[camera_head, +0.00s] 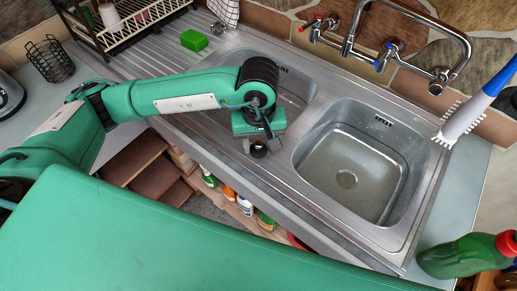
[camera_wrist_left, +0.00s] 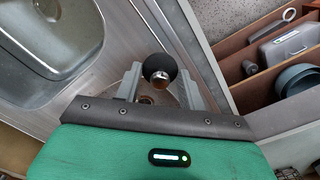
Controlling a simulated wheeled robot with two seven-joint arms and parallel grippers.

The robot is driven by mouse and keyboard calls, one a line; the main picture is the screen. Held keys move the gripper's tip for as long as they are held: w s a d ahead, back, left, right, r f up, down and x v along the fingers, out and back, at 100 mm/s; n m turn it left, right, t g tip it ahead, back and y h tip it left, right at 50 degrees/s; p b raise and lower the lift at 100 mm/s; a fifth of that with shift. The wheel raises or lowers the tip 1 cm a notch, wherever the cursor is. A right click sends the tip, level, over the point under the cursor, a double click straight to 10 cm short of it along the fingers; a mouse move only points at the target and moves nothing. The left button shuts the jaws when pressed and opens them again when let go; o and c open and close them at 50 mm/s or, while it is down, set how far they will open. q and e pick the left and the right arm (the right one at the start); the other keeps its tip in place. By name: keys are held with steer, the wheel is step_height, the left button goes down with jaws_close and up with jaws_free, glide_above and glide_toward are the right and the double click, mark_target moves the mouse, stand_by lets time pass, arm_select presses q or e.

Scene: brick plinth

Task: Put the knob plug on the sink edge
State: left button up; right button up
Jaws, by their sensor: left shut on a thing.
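The knob plug (camera_head: 258,150) is a small dark round knob with a coppery part beneath it. It also shows in the left wrist view (camera_wrist_left: 160,68). My left gripper (camera_head: 259,145) is shut on the knob plug, whose knob shows between the two grey fingers (camera_wrist_left: 161,85). The gripper points down over the front strip of the steel sink edge (camera_head: 278,166), left of the right basin. I cannot tell whether the plug touches the steel. My right gripper is not in view.
The left basin is partly behind my arm. A faucet (camera_head: 391,50), green sponge (camera_head: 194,40), brush (camera_head: 480,105) and green bottle (camera_head: 463,256) stand around. Open shelves (camera_head: 240,203) lie below the front edge.

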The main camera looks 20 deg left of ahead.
mark_target(259, 149)
arm_select(q)
step_height(259, 149, down, 5)
steer(key=shift+r+p, duration=0.15)
steer(key=shift+p, duration=0.3)
steer(key=shift+f+b, duration=0.3)
steer(key=shift+b, duration=0.05)
steer(key=o, duration=1)
steer(key=shift+r, duration=0.1)
steer(key=shift+c, duration=0.2)
